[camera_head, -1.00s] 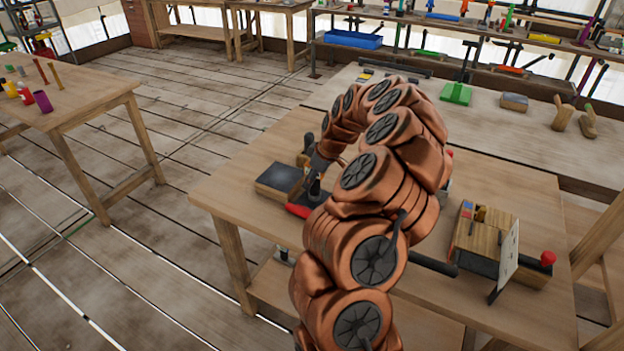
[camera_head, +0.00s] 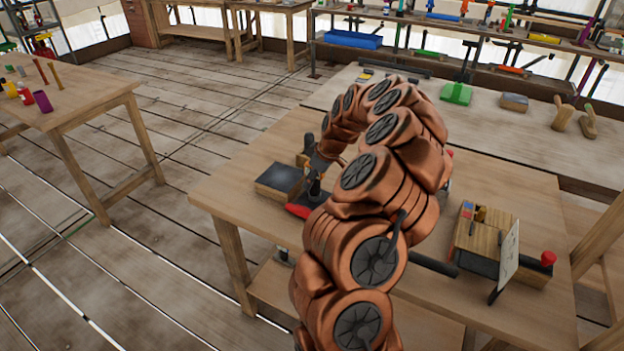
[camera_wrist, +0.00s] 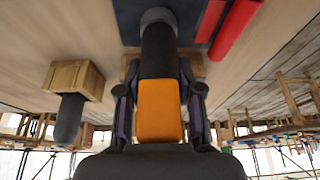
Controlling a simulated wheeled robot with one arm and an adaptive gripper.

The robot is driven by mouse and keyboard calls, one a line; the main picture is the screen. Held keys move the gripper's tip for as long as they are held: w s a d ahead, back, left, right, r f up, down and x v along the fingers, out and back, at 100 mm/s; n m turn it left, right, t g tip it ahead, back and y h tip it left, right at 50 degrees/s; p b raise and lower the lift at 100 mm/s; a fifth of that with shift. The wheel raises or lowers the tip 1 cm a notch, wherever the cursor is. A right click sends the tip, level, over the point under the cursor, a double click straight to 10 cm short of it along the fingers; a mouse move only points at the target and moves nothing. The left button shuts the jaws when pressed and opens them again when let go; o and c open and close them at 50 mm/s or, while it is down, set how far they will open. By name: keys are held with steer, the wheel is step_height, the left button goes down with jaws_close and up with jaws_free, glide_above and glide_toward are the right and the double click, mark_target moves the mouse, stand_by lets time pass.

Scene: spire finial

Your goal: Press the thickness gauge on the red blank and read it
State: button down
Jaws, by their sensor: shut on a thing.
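My gripper (camera_wrist: 162,100) is shut on the thickness gauge (camera_wrist: 160,110), which has an orange body and a thick dark grey cylinder at its far end. In the wrist view that cylinder lies over or against a dark plate (camera_wrist: 133,10); I cannot tell whether it touches. A red piece (camera_wrist: 238,25), seemingly the red blank, lies along the plate's right side. In the head view the red piece (camera_head: 297,211) is at the near left of the dark plate, just below my gripper (camera_head: 317,178). My arm hides part of this area. No reading is visible.
A wooden block with a dark top (camera_head: 280,178) stands left of my gripper. In the wrist view a wooden block with a dark cylinder (camera_wrist: 72,78) stands at left. A wooden box with a white panel (camera_head: 508,255) and a red knob (camera_head: 548,258) are at the table's right.

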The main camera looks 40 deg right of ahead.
steer(key=shift+r+b, duration=0.3)
steer(key=shift+r, duration=2.2)
steer(key=shift+f, duration=0.15)
steer(key=shift+f+b, duration=1.75)
steer(key=shift+f, duration=0.45)
steer(key=c, duration=0.7)
jaws_free()
